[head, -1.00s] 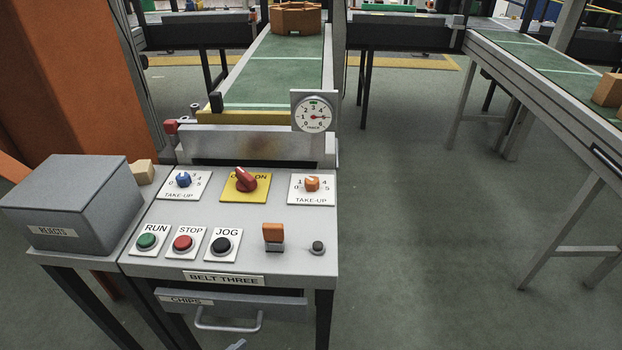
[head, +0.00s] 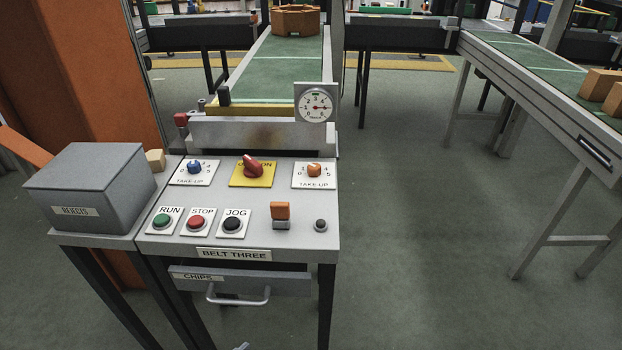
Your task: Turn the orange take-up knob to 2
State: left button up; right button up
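The orange take-up knob (head: 314,171) sits on a white dial plate (head: 314,183) at the right of the grey panel. The plate has numbers around the knob and the words TAKE-UP below. The knob's mark is too small to read for certain. A similar blue take-up knob (head: 194,167) sits on its own plate at the left of the panel.
The panel (head: 260,226) also has a red switch (head: 252,167), RUN, STOP and JOG buttons and an orange toggle (head: 281,211). A round gauge (head: 316,106) stands behind. A grey REJECTS box (head: 92,180) is at the left. Open floor lies right.

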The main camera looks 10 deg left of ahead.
aim_at(314, 169)
jog(key=u, duration=0.05)
jog(key=k, duration=0.85)
jog(key=z, duration=1)
jog(key=i, duration=2)
jog(key=u, duration=1.25)
jog(key=i, duration=0.2)
jog(key=u, duration=0.05)
